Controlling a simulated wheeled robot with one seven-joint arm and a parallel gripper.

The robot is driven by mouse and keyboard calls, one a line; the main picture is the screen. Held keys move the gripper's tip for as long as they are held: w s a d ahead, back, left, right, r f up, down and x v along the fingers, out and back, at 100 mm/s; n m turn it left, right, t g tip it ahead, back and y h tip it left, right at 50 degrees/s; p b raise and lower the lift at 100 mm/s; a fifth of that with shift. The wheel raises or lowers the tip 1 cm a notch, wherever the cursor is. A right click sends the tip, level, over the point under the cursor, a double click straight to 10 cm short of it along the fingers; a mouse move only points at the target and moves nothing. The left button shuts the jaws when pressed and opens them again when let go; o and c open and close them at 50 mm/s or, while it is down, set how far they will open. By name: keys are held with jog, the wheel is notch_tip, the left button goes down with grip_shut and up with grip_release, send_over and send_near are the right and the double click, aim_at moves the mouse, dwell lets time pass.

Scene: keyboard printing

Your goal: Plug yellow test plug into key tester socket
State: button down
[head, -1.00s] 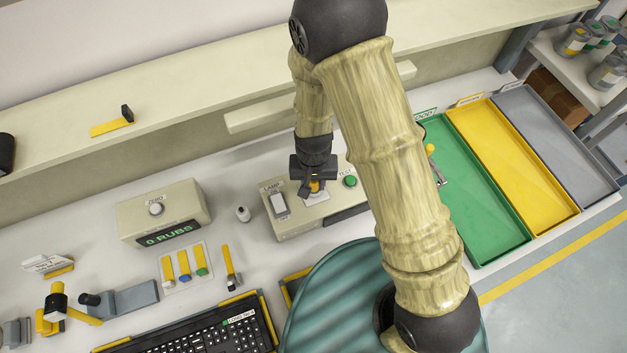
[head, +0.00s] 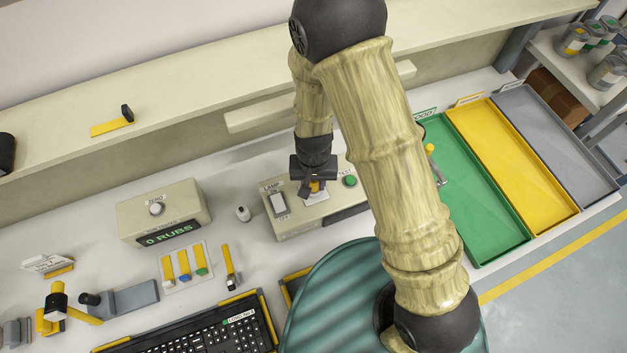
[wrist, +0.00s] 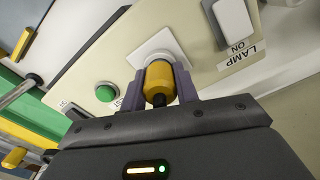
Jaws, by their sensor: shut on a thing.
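The yellow test plug (wrist: 159,82) is between the two fingers of my gripper (wrist: 161,88) in the wrist view, and the gripper is shut on it. The plug's far end meets the white square socket plate (wrist: 160,44) on the key tester (wrist: 120,68). How deep it sits in the socket is hidden. In the head view my gripper (head: 315,188) is over the top of the beige key tester (head: 292,227), with a bit of yellow showing between the fingers.
A lamp switch (head: 278,203) and a green test button (head: 350,181) flank the socket. A counter box reading 0 RUBS (head: 160,212) is further left. Green (head: 490,215) and yellow (head: 560,205) trays lie right.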

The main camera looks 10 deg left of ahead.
jog(key=shift+f, duration=0.15)
jog(key=c, duration=1)
grip_release()
jog(key=shift+o, duration=0.2)
notch_tip(320, 180, up, 6)
jog(key=p, duration=0.5)
notch_tip(320, 180, up, 17)
jog(key=b, duration=0.3)
jog(key=shift+r, duration=0.2)
